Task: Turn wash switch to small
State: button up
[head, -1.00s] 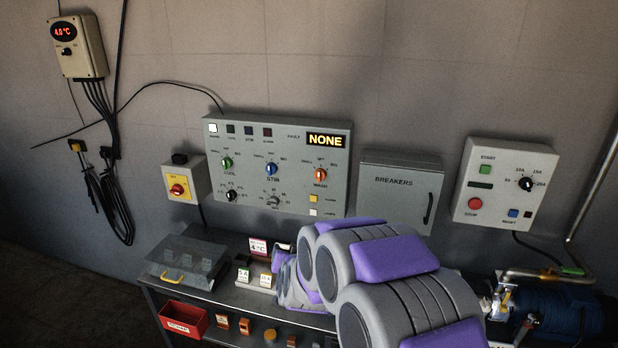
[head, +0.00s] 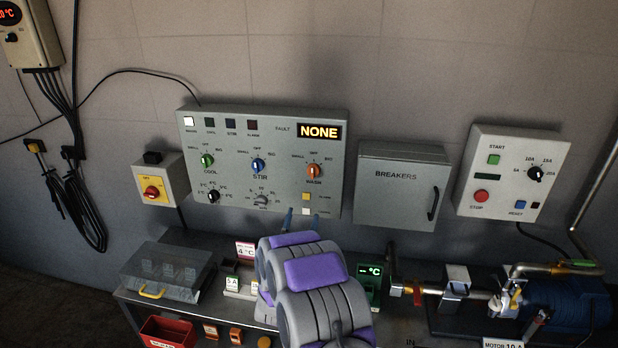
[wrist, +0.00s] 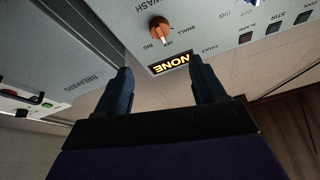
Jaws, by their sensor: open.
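The orange wash switch (head: 314,171) is at the right of the grey control panel (head: 225,190), labelled WASH. SMALL is marked at its upper left, OFF above and BIG at its upper right. Its handle looks roughly upright, towards OFF. My gripper (head: 301,217) is just below it in the head view, at the panel's lower edge, with two dark blue fingers apart and nothing between them. In the wrist view, turned over, the wash switch (wrist: 160,29) lies beyond the open fingers (wrist: 160,68), not touched.
Green cool and blue stir switches (head: 258,166) sit left of the wash switch. The display (head: 319,132) above reads NONE. A breaker box (head: 400,190) is to the right. Below is a bench with a clear-lidded box (head: 167,272), small signs and a blue motor (head: 565,305).

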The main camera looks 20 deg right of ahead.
aim_at(312, 175)
jog(key=b+x, duration=0.2)
jog(key=x, duration=1.4)
jog(key=shift+b, duration=0.3)
jog(key=c, duration=1)
jog(key=shift+c, duration=0.2)
